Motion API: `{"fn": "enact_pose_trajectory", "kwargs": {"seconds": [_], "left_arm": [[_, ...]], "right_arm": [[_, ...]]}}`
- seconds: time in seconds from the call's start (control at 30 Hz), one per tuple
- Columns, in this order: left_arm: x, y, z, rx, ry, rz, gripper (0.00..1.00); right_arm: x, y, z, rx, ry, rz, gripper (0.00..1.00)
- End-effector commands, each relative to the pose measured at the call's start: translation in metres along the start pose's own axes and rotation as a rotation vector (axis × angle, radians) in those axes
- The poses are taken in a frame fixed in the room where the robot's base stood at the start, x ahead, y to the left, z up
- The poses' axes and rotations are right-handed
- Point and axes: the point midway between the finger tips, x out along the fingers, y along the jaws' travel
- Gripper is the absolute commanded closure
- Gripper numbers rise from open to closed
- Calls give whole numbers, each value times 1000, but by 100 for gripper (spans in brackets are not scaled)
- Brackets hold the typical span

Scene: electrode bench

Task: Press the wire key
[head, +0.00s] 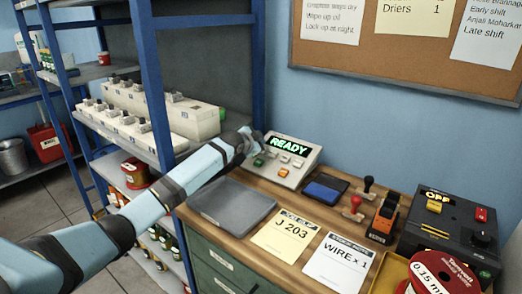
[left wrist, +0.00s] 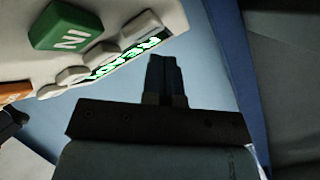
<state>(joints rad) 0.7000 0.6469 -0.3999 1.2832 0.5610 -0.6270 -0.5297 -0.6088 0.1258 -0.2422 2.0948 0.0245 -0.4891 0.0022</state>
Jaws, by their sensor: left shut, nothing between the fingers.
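A pale terminal (head: 273,180) with a lit green display (head: 289,145) reading READY stands at the back left of the wooden bench. Its sloped face carries a green key (head: 258,162), white keys (head: 285,158) and an orange key. In the left wrist view the green key (left wrist: 66,25) reads IN, beside several white keys (left wrist: 103,54) and the orange key (left wrist: 15,92). No key label reading wire is legible. My left gripper (head: 256,146) is shut and empty, at the terminal's left end; its dark fingers (left wrist: 166,78) appear apart from the keys. My right gripper is out of view.
A grey flat tray (head: 232,205), a J 203 slip (head: 286,235) and a WIRE x 1 note (head: 338,262) lie in front. Stamps (head: 354,208), a dark box reading OFF (head: 450,235) and a red spool (head: 443,279) are right. A blue-framed shelf (head: 147,75) stands left.

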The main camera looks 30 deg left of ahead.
Motion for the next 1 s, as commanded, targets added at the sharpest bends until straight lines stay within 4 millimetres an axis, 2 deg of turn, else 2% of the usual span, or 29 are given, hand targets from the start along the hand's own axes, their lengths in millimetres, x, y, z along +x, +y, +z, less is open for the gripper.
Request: {"fn": "enact_pose_trajectory", "kwargs": {"seconds": [1.0], "left_arm": [[7, 5, 5, 0, 0, 0, 100]], "right_arm": [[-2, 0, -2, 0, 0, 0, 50]]}}
